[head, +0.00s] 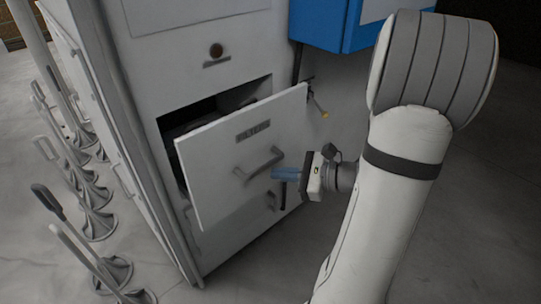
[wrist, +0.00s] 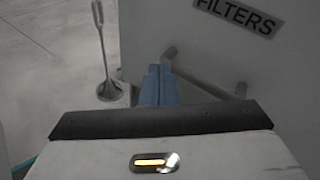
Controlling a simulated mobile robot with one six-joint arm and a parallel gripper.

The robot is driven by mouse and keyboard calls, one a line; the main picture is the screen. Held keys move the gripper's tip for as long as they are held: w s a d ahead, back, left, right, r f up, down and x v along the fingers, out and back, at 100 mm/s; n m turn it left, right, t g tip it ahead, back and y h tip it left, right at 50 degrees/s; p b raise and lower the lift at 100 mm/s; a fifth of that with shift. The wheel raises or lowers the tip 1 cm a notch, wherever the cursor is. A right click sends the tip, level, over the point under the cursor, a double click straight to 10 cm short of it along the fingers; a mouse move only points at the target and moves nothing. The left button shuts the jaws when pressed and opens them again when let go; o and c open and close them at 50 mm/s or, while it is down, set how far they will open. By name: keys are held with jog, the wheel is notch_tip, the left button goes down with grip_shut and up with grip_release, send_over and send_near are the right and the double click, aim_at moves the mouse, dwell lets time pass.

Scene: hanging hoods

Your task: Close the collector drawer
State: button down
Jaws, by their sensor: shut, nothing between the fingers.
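The drawer (head: 225,165) in the pale cabinet stands pulled out, with dark opening showing above and left of its front. Its front bears a dark label, which reads FILTERS in the wrist view (wrist: 238,17), and a grey bar handle (head: 262,163). It is the only drawer I see open. In the wrist view the fingers (wrist: 160,82) point at the front beside the handle (wrist: 205,78). I cannot tell whether they touch it.
The cabinet (head: 165,50) has a round dark knob (head: 216,50) above the drawer. A blue box (head: 320,25) is at the upper right. Several metal stands with round bases (head: 97,225) line the floor at left. A thin rod with a yellow tip (head: 324,113) sticks out behind the drawer.

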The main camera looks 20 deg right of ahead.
jog(key=w+d+f+m+t+h+b, duration=0.1)
jog(key=d+f+m+t+h+b, duration=0.2)
jog(key=d, duration=0.4)
jog(key=w+d+f+m+t+h+b, duration=0.1)
jog(key=d+f+m+t+h, duration=0.1)
jog(key=d+f+m+t, duration=0.3)
jog(key=shift+m+g, duration=0.3)
jog(key=shift+g, duration=0.2)
jog(key=b+x, duration=0.1)
jog(key=x, duration=0.3)
jog(key=b+x, duration=0.1)
jog(key=x, duration=0.3)
jog(key=d+b+x, duration=0.1)
jog(key=x, duration=0.3)
jog(key=shift+w+a+b, duration=0.15)
jog(key=shift+w+b, duration=0.15)
jog(key=shift+w, duration=0.3)
